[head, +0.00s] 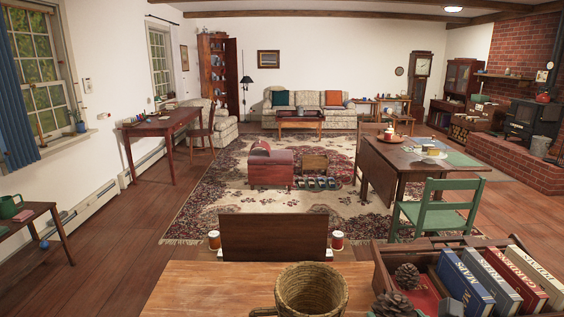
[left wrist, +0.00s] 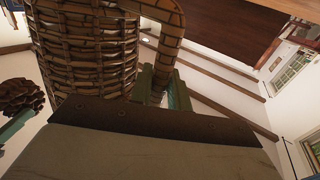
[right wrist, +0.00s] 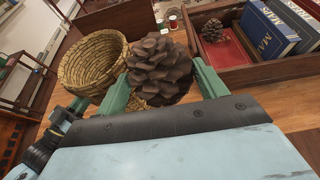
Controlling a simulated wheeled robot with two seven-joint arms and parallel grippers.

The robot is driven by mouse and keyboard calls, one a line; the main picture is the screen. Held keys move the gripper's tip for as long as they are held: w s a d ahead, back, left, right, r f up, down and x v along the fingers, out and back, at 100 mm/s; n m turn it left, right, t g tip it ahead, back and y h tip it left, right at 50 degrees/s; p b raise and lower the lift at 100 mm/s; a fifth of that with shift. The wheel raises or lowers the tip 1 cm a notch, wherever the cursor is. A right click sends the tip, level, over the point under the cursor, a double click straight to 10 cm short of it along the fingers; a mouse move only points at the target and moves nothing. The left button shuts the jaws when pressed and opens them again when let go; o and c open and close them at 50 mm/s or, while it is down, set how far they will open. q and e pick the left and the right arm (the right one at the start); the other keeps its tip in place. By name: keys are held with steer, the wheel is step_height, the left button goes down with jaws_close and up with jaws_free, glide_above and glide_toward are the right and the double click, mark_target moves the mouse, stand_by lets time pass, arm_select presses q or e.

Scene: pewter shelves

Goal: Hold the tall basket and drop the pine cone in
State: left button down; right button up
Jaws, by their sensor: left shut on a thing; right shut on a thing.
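The tall woven basket (head: 311,292) stands at the bottom middle of the head view, its round mouth open upward. My left gripper (left wrist: 158,84) is shut on the basket's looped handle (left wrist: 170,35); the basket's woven wall (left wrist: 85,50) fills the upper left of the left wrist view. My right gripper (right wrist: 160,82) is shut on a brown pine cone (right wrist: 158,62), which sits between its green fingers. In the right wrist view the basket (right wrist: 90,65) is just left of that cone. In the head view the held cone (head: 393,304) is right of the basket, not over its mouth.
A wooden crate (head: 378,262) stands at the right. It holds several upright books (head: 494,277), a red book (head: 426,300) and a second pine cone (head: 407,275). Two small jars (head: 337,240) (head: 214,240) stand beyond the tabletop (head: 190,285). The tabletop left of the basket is clear.

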stand_by(0.4)
steer(key=w+a+r+m+h, duration=0.1)
steer(key=w+a+r, duration=0.15)
steer(key=w, duration=0.35)
steer(key=w+a+r+m+h, duration=0.1)
steer(key=w+a+r, duration=0.15)
steer(key=w, duration=0.45)
steer(key=s+a+n+y, duration=0.2)
steer(key=s+a, duration=0.1)
steer(key=a, duration=0.4)
steer(key=shift+s+a+f, duration=0.1)
steer(key=shift+s+f, duration=0.05)
steer(key=shift+f, duration=2.75)
steer(key=o, duration=1.1)
steer(key=shift+c, duration=0.2)
steer(key=shift+s, duration=0.1)
